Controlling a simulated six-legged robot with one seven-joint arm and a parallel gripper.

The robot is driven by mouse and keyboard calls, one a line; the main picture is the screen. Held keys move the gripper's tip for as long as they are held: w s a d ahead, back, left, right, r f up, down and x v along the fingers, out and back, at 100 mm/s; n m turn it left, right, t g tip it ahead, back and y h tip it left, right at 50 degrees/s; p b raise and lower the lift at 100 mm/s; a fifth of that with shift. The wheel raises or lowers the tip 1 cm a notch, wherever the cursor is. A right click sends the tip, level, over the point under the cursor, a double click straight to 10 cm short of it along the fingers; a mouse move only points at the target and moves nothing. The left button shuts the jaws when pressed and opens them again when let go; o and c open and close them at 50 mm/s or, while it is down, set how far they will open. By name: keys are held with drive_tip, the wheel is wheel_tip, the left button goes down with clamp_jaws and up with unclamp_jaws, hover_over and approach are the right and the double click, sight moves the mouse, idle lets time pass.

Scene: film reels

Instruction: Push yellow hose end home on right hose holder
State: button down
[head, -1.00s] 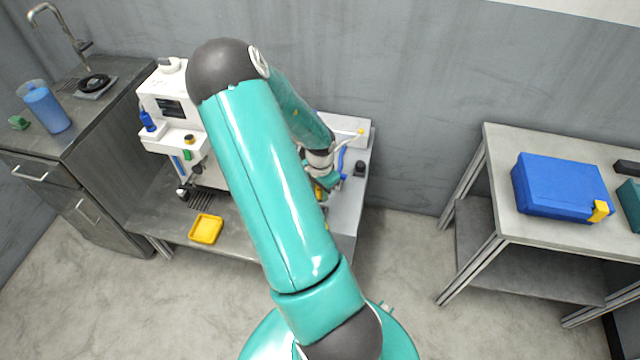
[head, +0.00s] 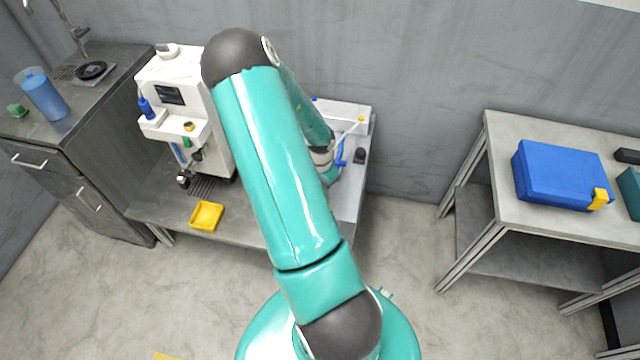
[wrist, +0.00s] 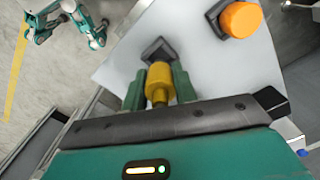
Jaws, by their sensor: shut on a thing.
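In the wrist view my gripper (wrist: 158,76) has its two green fingers closed on the yellow hose end (wrist: 158,88). The hose end points up the picture. A dark grey holder (wrist: 158,49) stands on the pale surface straight ahead of its tip, in line with it. The tip appears very close to the holder, but I cannot tell whether they touch. In the head view my arm hides the hose end and most of my gripper, which is over the right part of the low bench.
In the wrist view an orange round knob (wrist: 240,18) stands right of the holder. In the head view a white machine (head: 178,95), a yellow tray (head: 206,216) and a black knob (head: 360,156) are on the bench. A blue case (head: 562,175) lies on the right table.

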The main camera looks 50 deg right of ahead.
drive_tip(key=shift+f, duration=1.55)
drive_tip(key=c, duration=1)
unclamp_jaws()
wheel_tip(320, 180, up, 14)
drive_tip(key=shift+f, duration=0.15)
